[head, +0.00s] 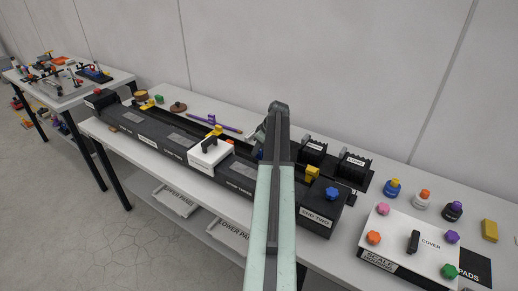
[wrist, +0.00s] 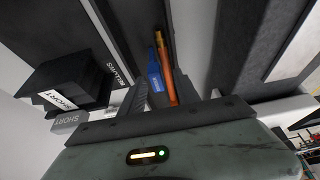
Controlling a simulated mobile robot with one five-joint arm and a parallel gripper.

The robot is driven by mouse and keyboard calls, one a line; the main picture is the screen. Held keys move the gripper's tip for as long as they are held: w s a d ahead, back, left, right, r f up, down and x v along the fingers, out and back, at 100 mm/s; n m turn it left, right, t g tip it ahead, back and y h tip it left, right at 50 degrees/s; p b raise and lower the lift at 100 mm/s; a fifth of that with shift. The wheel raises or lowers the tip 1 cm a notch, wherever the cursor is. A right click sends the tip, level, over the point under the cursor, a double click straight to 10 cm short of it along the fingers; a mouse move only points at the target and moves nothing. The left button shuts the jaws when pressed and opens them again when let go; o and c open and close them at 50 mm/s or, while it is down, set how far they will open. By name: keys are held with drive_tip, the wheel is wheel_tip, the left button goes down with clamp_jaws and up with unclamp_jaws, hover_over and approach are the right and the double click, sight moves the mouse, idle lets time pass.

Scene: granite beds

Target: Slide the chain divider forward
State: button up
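No part reads clearly as the chain divider. In the wrist view, a slim upright piece, blue (wrist: 154,72) on one side and orange (wrist: 167,70) on the other, shows beyond my gripper in a dark channel; its lettering is too small to read. A blue bit (head: 258,154) also shows beside my arm in the head view. My gripper (wrist: 177,96) appears open, its fingers apart on either side of that piece, with no visible contact. In the head view my arm crosses the long black bed (head: 150,126) and hides part of it.
A white block (head: 208,155) with a black handle sits on the bed, near a yellow clamp (head: 215,131). Black blocks, one labelled SHORT (wrist: 58,100), stand close left of my gripper. A yellow piece (head: 312,173) and blue knob (head: 332,193) are on the END TWO end. A white cover (head: 405,232) lies right.

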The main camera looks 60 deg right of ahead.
drive_tip(key=shift+r, duration=0.1)
drive_tip(key=p+v, duration=0.7)
drive_tip(key=shift+r, duration=0.25)
drive_tip(key=shift+s, duration=0.15)
